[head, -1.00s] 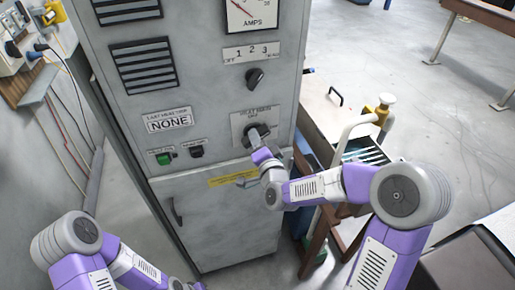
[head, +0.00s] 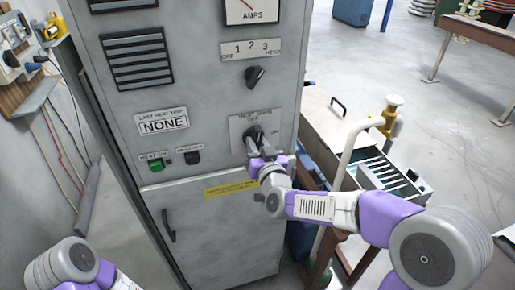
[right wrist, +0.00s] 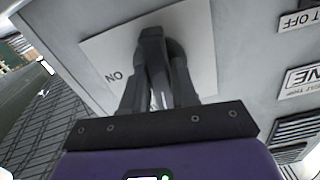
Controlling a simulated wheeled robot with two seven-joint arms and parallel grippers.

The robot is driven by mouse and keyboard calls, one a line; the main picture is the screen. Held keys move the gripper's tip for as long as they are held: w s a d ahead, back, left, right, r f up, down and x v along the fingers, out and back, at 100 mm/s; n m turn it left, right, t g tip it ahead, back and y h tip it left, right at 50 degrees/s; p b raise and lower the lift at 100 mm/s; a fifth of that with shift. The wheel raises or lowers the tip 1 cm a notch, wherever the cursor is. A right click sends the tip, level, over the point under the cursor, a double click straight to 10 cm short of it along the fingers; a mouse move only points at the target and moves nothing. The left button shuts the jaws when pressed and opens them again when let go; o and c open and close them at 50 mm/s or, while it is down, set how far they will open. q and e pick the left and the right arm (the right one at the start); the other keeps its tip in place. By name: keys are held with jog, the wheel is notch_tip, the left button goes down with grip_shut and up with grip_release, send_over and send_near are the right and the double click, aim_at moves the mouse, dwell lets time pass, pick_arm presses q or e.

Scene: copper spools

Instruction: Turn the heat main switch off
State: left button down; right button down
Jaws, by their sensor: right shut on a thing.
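The heat main switch (head: 251,133) is a dark rotary knob on a light plate on the front of the grey cabinet (head: 215,215). "OFF" is printed above the knob, and a mark at the plate's right is too small to read here. My right gripper (head: 259,139) is at the knob, its fingers shut on it and hiding part of it. In the right wrist view, the knob (right wrist: 153,42) sits between the gripper's fingers (right wrist: 158,72), and inverted "ON" lettering shows beside it. I cannot tell exactly where the knob points. My left gripper is out of view.
A 1-2-3 selector knob (head: 255,76) and an amps meter (head: 252,10) are above the switch. A green button (head: 155,165) and a black button (head: 192,157) are at left. A cart with an open drawer (head: 385,170) stands close at right.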

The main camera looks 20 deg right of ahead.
jog(key=shift+n, duration=0.8)
jog(key=c, duration=1)
grip_release()
jog(key=shift+o, duration=0.2)
jog(key=s, duration=0.7)
jog(key=shift+s+d, duration=0.15)
jog(key=shift+s, duration=0.15)
